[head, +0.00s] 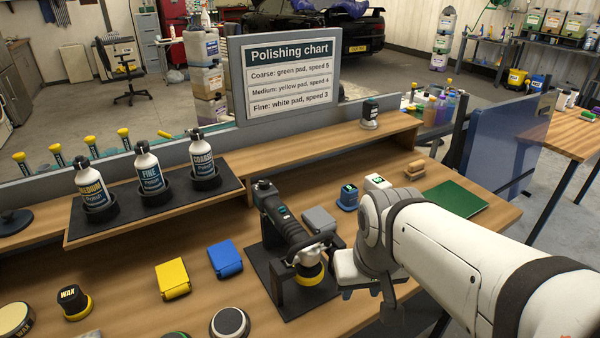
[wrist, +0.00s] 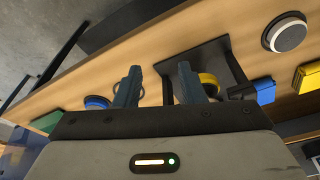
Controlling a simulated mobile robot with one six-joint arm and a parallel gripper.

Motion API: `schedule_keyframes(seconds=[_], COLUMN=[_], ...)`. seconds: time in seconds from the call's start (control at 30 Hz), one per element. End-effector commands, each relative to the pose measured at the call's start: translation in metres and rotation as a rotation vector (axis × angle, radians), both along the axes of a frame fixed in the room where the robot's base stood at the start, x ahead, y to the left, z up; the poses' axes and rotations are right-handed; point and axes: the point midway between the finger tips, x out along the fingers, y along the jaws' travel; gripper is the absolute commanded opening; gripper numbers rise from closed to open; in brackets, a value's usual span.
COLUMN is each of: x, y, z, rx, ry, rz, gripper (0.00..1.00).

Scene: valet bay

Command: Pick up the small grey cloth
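A small grey folded piece (head: 318,220), which looks like the grey cloth, lies on the wooden bench just right of the polisher (head: 288,228). My gripper (head: 361,292) is in front of it and to its right, over the front of the bench, apart from it. In the wrist view my gripper (wrist: 160,72) has its two fingers spread with nothing between them. I cannot make out the grey cloth clearly in the wrist view; a finger may hide it.
A blue folded cloth (head: 225,259) and a yellow one (head: 172,279) lie left of the polisher's black stand. A small blue device (head: 348,197) stands behind my gripper. A green sheet (head: 455,197) lies at the right. Polish bottles (head: 149,167) stand on the raised shelf.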

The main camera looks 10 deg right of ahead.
Motion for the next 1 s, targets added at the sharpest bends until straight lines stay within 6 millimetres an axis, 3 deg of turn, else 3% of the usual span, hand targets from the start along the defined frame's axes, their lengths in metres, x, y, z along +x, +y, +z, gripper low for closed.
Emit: schedule_keyframes(seconds=[0.3,0.43,0.53,0.7,0.77,1.0], x=[0.000,0.003,0.015,0.059,0.079,0.164], y=[0.000,0.000,0.000,0.007,0.007,0.007], z=[0.000,0.005,0.021,0.058,0.064,0.052], rx=[0.000,0.002,0.010,0.039,0.050,0.089], ry=[0.000,0.003,0.015,0.053,0.067,0.118], rz=[0.000,-0.009,-0.046,-0.184,-0.249,-0.539], gripper=[0.36,0.46,0.54,0.68,0.73,0.93])
